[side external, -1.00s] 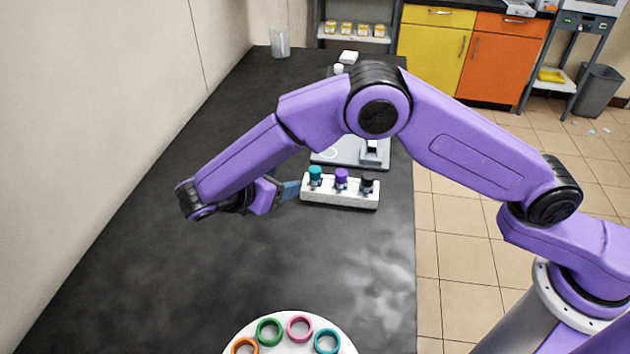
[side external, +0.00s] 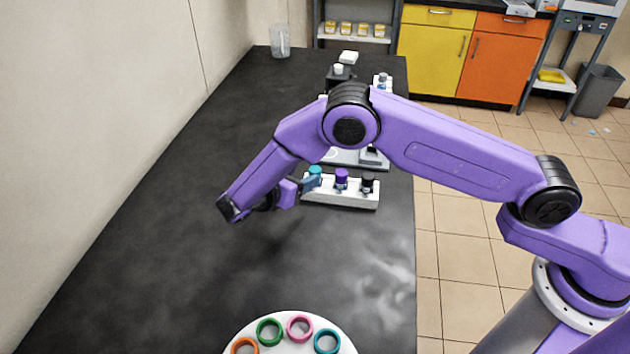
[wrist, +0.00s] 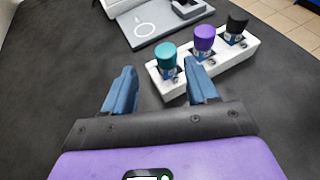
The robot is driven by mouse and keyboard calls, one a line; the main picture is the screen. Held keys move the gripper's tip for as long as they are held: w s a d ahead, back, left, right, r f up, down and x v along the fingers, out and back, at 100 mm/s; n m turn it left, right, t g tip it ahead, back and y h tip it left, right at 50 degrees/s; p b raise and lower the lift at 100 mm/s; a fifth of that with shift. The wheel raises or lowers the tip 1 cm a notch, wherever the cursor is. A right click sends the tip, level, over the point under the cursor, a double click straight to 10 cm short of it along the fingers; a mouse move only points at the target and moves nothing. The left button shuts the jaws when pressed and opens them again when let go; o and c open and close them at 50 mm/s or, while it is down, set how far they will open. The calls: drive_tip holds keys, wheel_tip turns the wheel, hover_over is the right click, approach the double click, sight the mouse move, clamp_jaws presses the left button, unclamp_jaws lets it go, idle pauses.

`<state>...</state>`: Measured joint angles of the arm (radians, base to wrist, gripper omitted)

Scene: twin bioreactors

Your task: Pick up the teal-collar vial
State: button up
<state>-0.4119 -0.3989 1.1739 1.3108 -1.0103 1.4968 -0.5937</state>
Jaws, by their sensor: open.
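The teal-collar vial (wrist: 166,58) stands upright in the left end of a white rack (side external: 340,200). It also shows in the side view (side external: 314,172), partly covered by my gripper (side external: 308,184). In the wrist view my gripper (wrist: 160,88) is open, with its two blue fingers apart and nothing between them. The vial lies beyond the fingertips, nearer the right finger. I cannot tell whether that finger touches the rack or vial.
A purple-capped vial (side external: 341,177) and a black-capped vial (side external: 367,182) share the rack. A grey-white device (wrist: 160,22) sits behind it. A white round tray (side external: 285,345) with coloured rings is at the front. The dark bench left of the rack is clear.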

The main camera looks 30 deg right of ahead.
sight(311, 174)
drive_tip(key=shift+s+x, duration=0.25)
drive_tip(key=shift+x, duration=1.4)
drive_tip(key=shift+s+x, duration=0.2)
drive_tip(key=shift+x, duration=1.45)
drive_tip(key=shift+d+f, duration=0.1)
drive_tip(key=shift+d, duration=0.05)
drive_tip(key=c, duration=1)
